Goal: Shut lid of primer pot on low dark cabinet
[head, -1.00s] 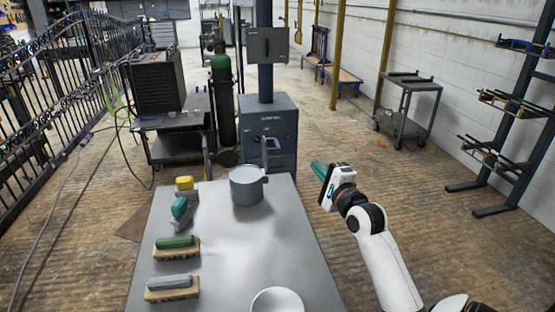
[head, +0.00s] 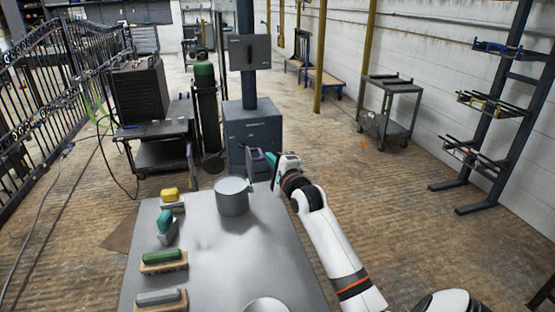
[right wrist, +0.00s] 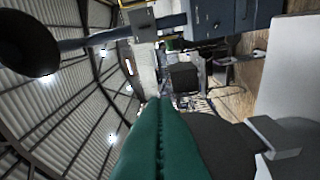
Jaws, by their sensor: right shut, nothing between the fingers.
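The primer pot appears to be the grey cylinder (head: 232,198) near the far edge of the grey-topped surface (head: 235,255). Its top is grey, and I cannot clearly tell how its lid stands. My right gripper (head: 272,166) is to the right of the pot and beyond it, with its teal fingers shut and empty. In the right wrist view the green fingers (right wrist: 160,120) are together, and a dark grey rounded part (right wrist: 228,140) with a lighter tab (right wrist: 275,137) is beside them. No contact is visible. My left gripper is not in view.
A row of brushes and blocks, including a green-topped brush (head: 163,257) and a yellow block (head: 171,195), lies along the left edge. Another pale round vessel (head: 267,305) is cut off at the bottom. A blue-grey cabinet (head: 253,130) stands behind. The middle top is clear.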

